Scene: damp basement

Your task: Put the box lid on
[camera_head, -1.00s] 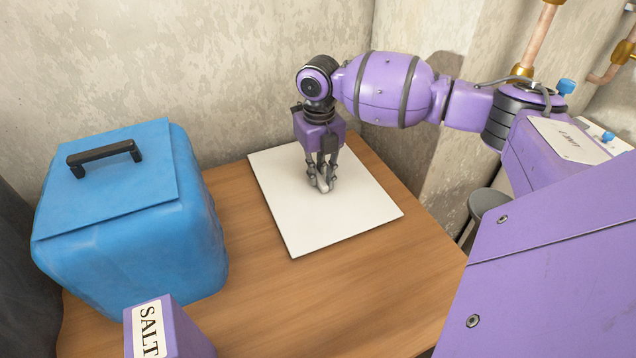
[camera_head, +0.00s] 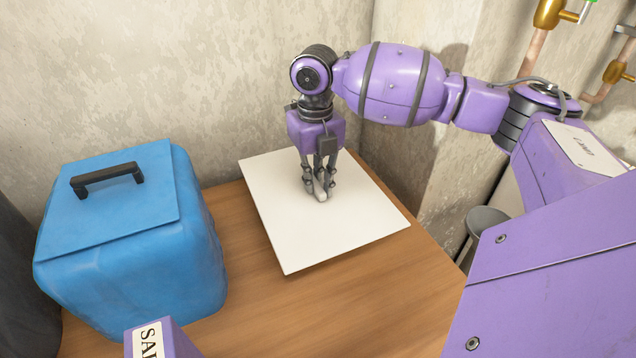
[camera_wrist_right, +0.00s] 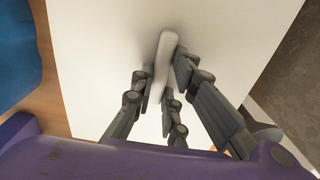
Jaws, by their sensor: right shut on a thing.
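A flat white panel (camera_head: 347,232) with a pale bar handle (camera_wrist_right: 158,68) is over the wooden table. My right gripper (camera_head: 320,194) points down at the panel's middle, its fingers shut on that handle. The panel looks level and seems slightly raised, with a shadow along its near edge. A blue box (camera_head: 140,282) stands upright to its left. A blue flat panel (camera_head: 120,222) with a black handle (camera_head: 107,178) lies on the box's top. The box's inside is hidden. My left gripper is in neither view.
The wooden table (camera_head: 268,308) is bare between box and white panel. A purple block (camera_head: 182,343) with a partly cut-off "SAL" label is at the bottom edge; I cannot tell whether it is mine. Walls close in behind. A grey stool (camera_head: 487,218) and pipes are at right.

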